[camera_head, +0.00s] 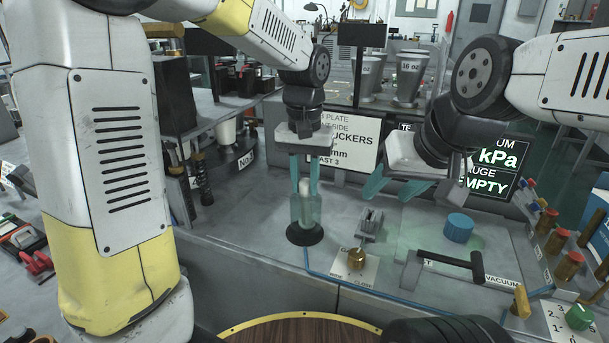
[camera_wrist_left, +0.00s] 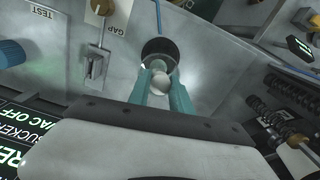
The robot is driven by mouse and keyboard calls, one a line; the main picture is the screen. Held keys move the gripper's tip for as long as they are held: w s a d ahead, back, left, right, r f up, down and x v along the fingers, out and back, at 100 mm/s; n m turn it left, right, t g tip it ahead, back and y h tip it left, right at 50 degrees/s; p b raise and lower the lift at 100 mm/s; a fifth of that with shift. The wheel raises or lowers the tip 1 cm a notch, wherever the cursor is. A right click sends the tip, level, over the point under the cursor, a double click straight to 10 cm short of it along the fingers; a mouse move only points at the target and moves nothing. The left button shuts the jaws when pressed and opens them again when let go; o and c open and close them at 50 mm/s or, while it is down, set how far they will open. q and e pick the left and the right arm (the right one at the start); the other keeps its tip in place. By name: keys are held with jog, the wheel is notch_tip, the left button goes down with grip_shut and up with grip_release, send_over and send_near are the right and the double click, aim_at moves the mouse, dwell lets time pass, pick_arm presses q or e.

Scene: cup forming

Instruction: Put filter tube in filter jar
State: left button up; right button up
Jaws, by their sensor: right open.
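The filter tube (camera_head: 304,187) is a slim upright tube with a pale top. It stands in line with the filter jar (camera_head: 305,234), a clear upright cylinder on a round black base. My left gripper (camera_head: 304,192) points straight down, its teal fingers close against both sides of the tube. In the left wrist view, the tube's round white end (camera_wrist_left: 160,84) sits between the fingers, with the black jar base (camera_wrist_left: 158,48) beyond. How deep the tube sits in the jar is unclear. My right gripper (camera_head: 391,190) is open and empty, above the bench to the right.
A small metal clamp (camera_head: 369,223) and a brass knob (camera_head: 356,259) stand right of the jar. A blue ribbed cylinder (camera_head: 459,228) and a black handle (camera_head: 450,262) lie further right. A sign board (camera_head: 350,140) stands behind. The bench left of the jar is clear.

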pick_arm(q)
jog(key=o, duration=0.4)
jog(key=shift+s+f, duration=0.15)
jog(key=shift+f, duration=0.4)
jog(key=shift+c, duration=0.2)
notch_tip(320, 180, up, 12)
jog(key=r, duration=0.1)
jog(key=s+a+f+n+t+h, duration=0.1)
jog(key=s+a+f+t, duration=0.1)
jog(key=s+a, duration=0.4)
jog(key=s+a+f+n+t+h, duration=0.1)
jog(key=s+a+f+t, duration=0.2)
jog(key=s+a, duration=0.4)
jog(key=shift+a+t, duration=0.5)
jog(key=shift+a, duration=0.15)
